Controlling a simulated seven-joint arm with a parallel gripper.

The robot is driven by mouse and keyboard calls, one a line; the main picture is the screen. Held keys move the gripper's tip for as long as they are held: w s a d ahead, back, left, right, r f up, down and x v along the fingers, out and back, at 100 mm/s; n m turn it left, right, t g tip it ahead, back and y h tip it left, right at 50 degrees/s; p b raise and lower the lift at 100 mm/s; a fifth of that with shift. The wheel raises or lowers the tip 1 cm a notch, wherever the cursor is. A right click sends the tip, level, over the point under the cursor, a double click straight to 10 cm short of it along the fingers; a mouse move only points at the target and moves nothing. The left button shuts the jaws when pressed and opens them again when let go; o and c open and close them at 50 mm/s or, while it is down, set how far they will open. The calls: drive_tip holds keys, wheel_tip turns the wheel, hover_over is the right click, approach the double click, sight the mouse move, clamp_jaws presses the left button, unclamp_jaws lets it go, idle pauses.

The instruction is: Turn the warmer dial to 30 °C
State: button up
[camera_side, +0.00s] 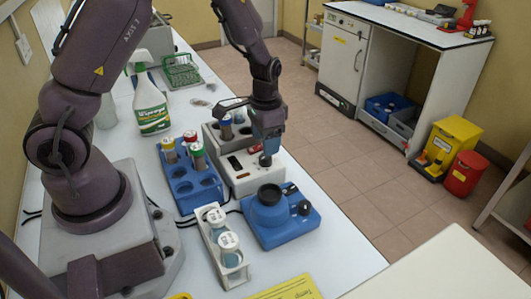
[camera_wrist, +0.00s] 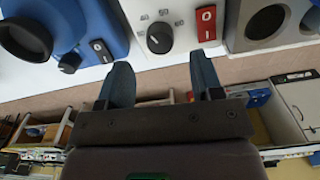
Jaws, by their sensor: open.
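The warmer (camera_side: 243,182) is a pale grey box behind the blue device in the side view. Its dial (camera_wrist: 159,38) is a round black knob with numbers printed around it, seen near the top middle of the wrist view. The numbers are too small to read the setting surely. A red rocker switch (camera_wrist: 206,22) sits right of the dial. My gripper (camera_wrist: 162,76) is open and empty, with its two dark fingers spread to either side of the dial's line and apart from it. In the side view my gripper (camera_side: 267,147) hangs over the warmer's front right end, close to the dial.
A blue device with a black round top (camera_side: 280,218) stands in front of the warmer. A blue rack (camera_side: 190,190) with capped vials is to the left, and a white rack (camera_side: 222,250) with two jars is nearer. A spray bottle (camera_side: 150,105) stands behind.

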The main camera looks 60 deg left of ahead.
sight(265, 159)
drive_tip(key=shift+f, duration=2.35)
drive_tip(key=c, duration=0.9)
